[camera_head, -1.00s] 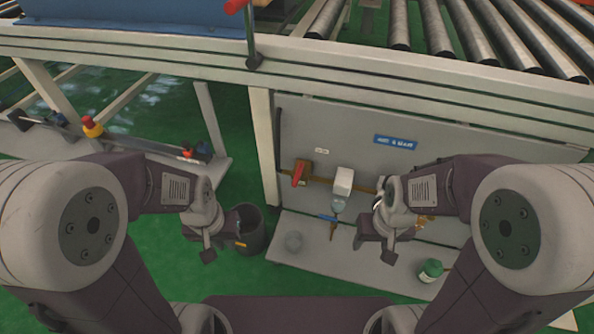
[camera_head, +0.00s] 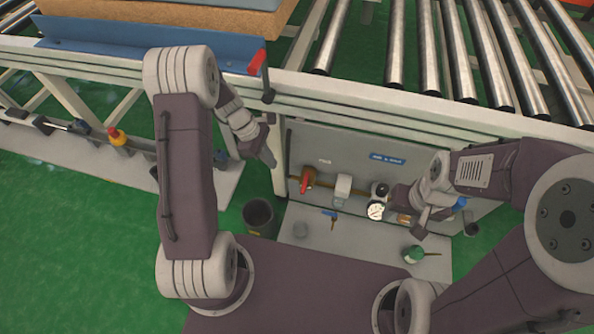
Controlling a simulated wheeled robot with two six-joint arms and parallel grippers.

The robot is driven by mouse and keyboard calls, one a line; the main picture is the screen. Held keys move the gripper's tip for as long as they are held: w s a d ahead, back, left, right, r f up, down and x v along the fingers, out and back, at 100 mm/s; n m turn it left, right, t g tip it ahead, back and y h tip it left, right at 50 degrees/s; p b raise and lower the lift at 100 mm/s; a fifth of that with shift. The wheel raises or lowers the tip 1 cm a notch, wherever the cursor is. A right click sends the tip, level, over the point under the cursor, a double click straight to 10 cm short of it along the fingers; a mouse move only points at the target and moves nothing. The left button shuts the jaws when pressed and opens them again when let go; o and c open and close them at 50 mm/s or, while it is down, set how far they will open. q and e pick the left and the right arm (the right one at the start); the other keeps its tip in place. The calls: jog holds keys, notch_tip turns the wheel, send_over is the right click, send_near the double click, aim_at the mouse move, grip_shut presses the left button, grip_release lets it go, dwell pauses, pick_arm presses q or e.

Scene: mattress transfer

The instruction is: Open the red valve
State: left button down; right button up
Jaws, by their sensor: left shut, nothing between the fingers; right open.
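The red valve (camera_head: 307,181) is a small red handle on a brass pipe fitting, in front of the grey panel under the conveyor frame. My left gripper (camera_head: 268,158) is shut and empty, pointing down just left of and above the valve, apart from it. My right gripper (camera_head: 421,229) is open, to the right of the pressure gauge (camera_head: 376,210), low near the panel's shelf. Its finger gap is small in this view.
A white box fitting (camera_head: 343,186) sits on the pipe right of the valve. The grey shelf (camera_head: 322,251) holds a blue-handled tool (camera_head: 329,214) and a green-topped container (camera_head: 413,253). A dark bin (camera_head: 258,216) stands left. A red lever (camera_head: 257,62) rises at the frame above.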

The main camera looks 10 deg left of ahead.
aim_at(305, 183)
pick_arm(q)
jog(key=d+f+b, duration=0.7)
jog(key=f, duration=0.2)
jog(key=shift+d+f, duration=0.3)
jog(key=shift+d, duration=0.05)
jog(key=shift+s, duration=0.1)
